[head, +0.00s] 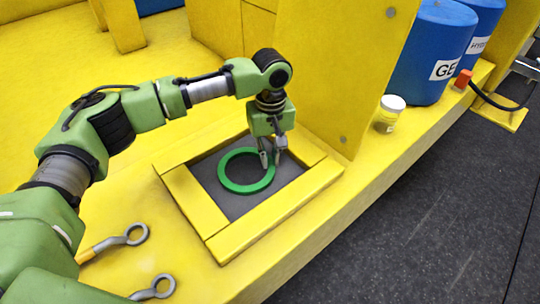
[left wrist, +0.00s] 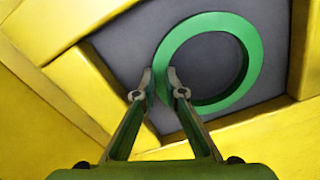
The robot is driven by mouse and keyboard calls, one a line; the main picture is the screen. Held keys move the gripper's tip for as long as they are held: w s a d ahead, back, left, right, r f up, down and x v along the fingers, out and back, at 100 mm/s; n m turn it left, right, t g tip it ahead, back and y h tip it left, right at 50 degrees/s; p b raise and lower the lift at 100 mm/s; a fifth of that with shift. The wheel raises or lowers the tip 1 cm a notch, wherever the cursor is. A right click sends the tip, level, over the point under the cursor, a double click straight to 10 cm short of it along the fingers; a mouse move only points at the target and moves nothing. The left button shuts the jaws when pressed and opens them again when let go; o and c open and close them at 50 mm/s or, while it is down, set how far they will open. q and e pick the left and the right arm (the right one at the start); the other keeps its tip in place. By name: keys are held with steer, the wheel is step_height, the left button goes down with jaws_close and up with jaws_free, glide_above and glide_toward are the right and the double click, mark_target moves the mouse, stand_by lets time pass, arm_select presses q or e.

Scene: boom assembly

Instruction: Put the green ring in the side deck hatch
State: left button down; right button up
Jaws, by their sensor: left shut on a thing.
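The green ring (head: 243,190) is inside the side deck hatch (head: 228,231), a square recess with a raised yellow frame and a dark grey floor. The ring looks flat, on or just above the floor; a small gap cannot be ruled out. My left gripper (head: 269,158) reaches down into the hatch and is shut on the ring's right side. In the left wrist view the left fingertips (left wrist: 160,82) pinch the rim of the ring (left wrist: 256,65), with the yellow frame (left wrist: 75,80) around the grey floor. My right gripper is out of view.
A yellow upright panel (head: 345,70) stands right behind the hatch. Two grey eye-ended rods (head: 125,238) (head: 155,290) lie on the deck at front left.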

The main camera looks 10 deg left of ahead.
arm_select(q)
steer(key=c, duration=2.1)
jaws_free()
steer(key=shift+r+b, duration=1.15)
steer(key=shift+r, duration=4.9)
